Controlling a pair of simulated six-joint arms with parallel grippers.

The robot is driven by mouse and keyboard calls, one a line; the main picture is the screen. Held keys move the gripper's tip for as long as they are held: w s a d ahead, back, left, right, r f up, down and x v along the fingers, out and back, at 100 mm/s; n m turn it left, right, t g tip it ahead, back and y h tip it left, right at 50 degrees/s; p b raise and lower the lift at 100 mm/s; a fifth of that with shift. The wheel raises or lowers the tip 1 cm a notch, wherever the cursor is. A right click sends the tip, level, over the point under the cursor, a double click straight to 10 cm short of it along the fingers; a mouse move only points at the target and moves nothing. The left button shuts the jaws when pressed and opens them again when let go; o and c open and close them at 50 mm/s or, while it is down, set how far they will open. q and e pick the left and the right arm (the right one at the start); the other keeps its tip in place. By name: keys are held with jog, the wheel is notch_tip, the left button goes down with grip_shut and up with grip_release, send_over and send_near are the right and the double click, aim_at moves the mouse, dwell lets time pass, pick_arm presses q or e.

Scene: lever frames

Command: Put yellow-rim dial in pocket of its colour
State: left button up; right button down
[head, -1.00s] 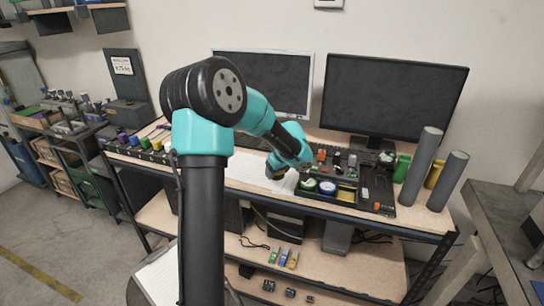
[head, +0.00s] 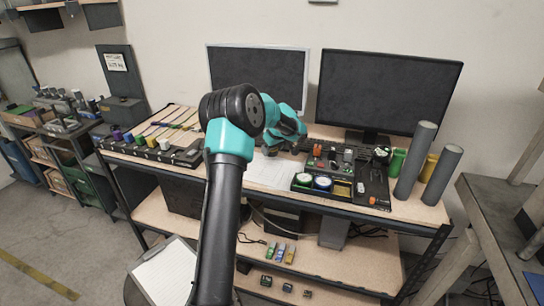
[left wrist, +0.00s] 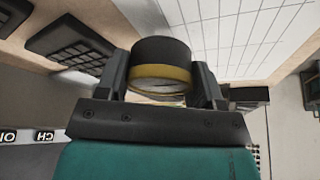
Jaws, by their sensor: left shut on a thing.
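The yellow-rim dial (left wrist: 160,68), a short dark cylinder with a yellow band, is between the fingers of my left gripper (left wrist: 163,84) in the left wrist view. The gripper is shut on it. In the head view my left gripper (head: 270,150) is mostly hidden behind my arm, above the back of the bench and left of the black tray (head: 332,199); I cannot make out the dial there. The tray's yellow pocket (head: 342,188) shows a yellow floor and looks empty. Beside it sit a green-rim dial (head: 304,180) and a blue-rim dial (head: 322,183). My right gripper is out of view.
Two monitors (head: 390,95) stand behind the bench. Grey tubes (head: 415,165) stand right of the tray, near green and yellow cups. A rack with coloured pieces (head: 150,145) is at the left. White paper (head: 258,172) lies flat left of the tray.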

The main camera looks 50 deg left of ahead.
aim_at(272, 155)
pick_arm(q)
jog(key=shift+f, duration=1.75)
jog(key=shift+f, duration=0.1)
jog(key=o, duration=1)
jog(key=v, duration=1.2)
jog(key=shift+o, duration=0.3)
